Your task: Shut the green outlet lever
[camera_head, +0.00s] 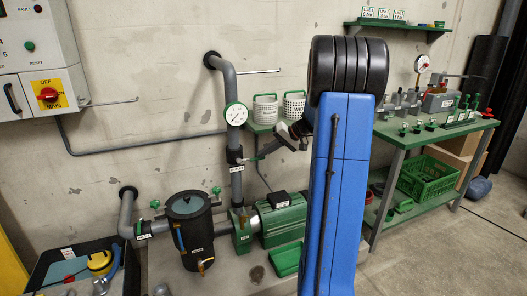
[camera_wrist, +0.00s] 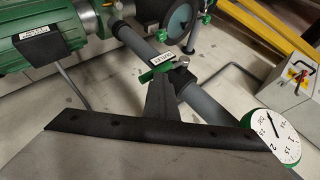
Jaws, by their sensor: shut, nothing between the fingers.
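The green outlet lever (camera_wrist: 155,73) shows in the wrist view at a valve on the grey upright pipe (camera_wrist: 205,103), beside a white tag (camera_wrist: 162,59). It lies at an angle across the pipe line in this picture. My gripper (camera_wrist: 163,80) is shut and empty, its dark fingers reaching up to the lever. The fingertips overlap the lever in the picture; I cannot tell whether they touch it. In the head view my gripper (camera_head: 262,153) is just right of the outlet valve (camera_head: 236,156), and the lever is too small to make out.
A pressure gauge (camera_head: 236,114) sits on the pipe above the valve. The green pump (camera_head: 278,218) and black tank (camera_head: 190,230) stand below. A green workbench (camera_head: 430,135) with tools stands at right.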

